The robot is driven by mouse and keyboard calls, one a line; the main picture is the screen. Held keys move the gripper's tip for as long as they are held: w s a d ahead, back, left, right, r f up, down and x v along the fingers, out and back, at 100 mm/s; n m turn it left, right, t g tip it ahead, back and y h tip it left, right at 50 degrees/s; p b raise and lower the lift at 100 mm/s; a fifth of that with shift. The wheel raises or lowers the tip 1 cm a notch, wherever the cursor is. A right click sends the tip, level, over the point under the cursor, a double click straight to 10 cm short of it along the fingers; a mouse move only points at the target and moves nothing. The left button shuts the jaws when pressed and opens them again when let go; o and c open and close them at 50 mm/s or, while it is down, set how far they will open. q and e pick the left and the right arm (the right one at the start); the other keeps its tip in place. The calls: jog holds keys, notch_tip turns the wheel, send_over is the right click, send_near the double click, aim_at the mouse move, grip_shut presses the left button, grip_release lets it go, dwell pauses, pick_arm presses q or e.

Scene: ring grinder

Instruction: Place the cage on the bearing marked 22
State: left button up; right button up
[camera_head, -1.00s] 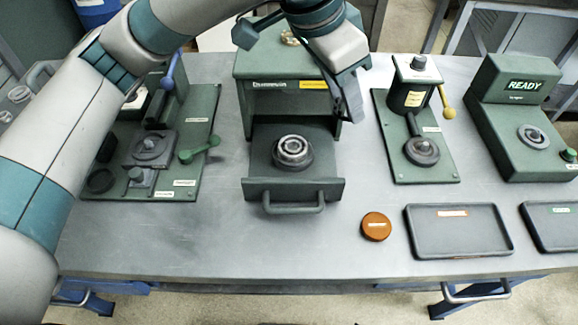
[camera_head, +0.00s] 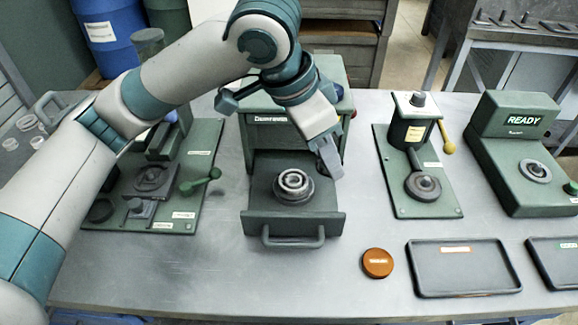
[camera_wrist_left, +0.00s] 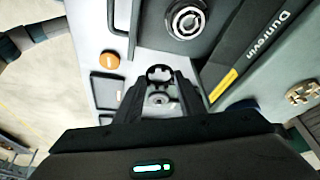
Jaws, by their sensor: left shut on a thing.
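My left gripper (camera_head: 330,162) hangs just right of and above the pulled-out drawer (camera_head: 259,212). In the left wrist view its fingers (camera_wrist_left: 160,84) are shut on a small dark ring, the cage (camera_wrist_left: 160,72). The cage cannot be made out in the head view. A bearing with shiny rings (camera_head: 294,184) sits on a round dark seat on the drawer; it also shows in the left wrist view (camera_wrist_left: 187,20), apart from the cage. No number 22 is readable on it. My right gripper is not in view.
The green housing (camera_head: 268,125) stands behind the drawer. A press with a yellow-knobbed lever (camera_head: 413,150) and a READY station (camera_head: 520,150) stand to the right. An orange disc (camera_head: 377,263) and dark trays (camera_head: 463,291) lie at front right. A green fixture (camera_head: 160,180) is left.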

pick_arm(q)
jog(key=w+a+f, duration=0.1)
jog(key=a, duration=0.1)
jog(key=w+a+f, duration=0.3)
jog(key=w+a, duration=0.1)
jog(key=shift+a+f+p, duration=0.1)
jog(key=shift+f+p, duration=0.25)
jog(key=shift+f, duration=0.15)
jog(key=shift+s+f, duration=0.1)
jog(key=shift+f, duration=1.75)
jog(key=shift+f+p, duration=0.1)
jog(key=shift+p, duration=0.2)
jog(key=o, duration=1)
jog(key=v, duration=1.2)
jog(key=shift+b, duration=0.3)
